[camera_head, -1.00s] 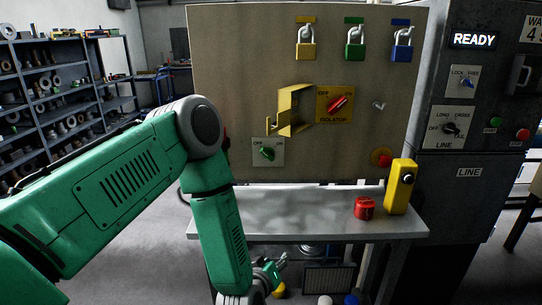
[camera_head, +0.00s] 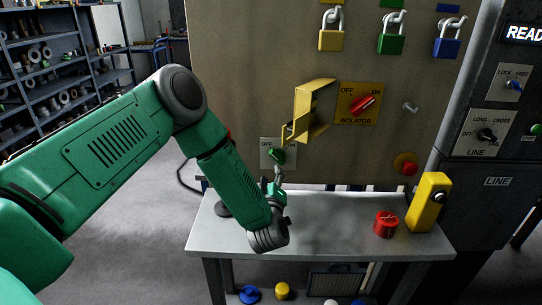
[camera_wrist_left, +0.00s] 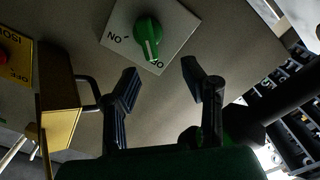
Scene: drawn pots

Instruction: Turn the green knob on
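The green knob (camera_head: 278,155) sits on a pale plate (camera_head: 265,160) low on the upright panel. In the left wrist view the green knob (camera_wrist_left: 148,38) is near the top, its white mark pointing towards the partly covered OFF label; ON is to the left. My left gripper (camera_head: 279,176) is just below the knob in the head view. In the left wrist view its two fingers (camera_wrist_left: 160,80) are spread apart with nothing between them, and the knob lies beyond the tips, not touched. My right gripper is not in view.
A yellow hinged guard (camera_head: 314,110) stands out beside the red isolator knob (camera_head: 362,104), close to the green knob. Below is a grey bench (camera_head: 330,243) with a red object (camera_head: 386,224) and a yellow box (camera_head: 428,202). Padlocks hang above, including a green one (camera_head: 391,38).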

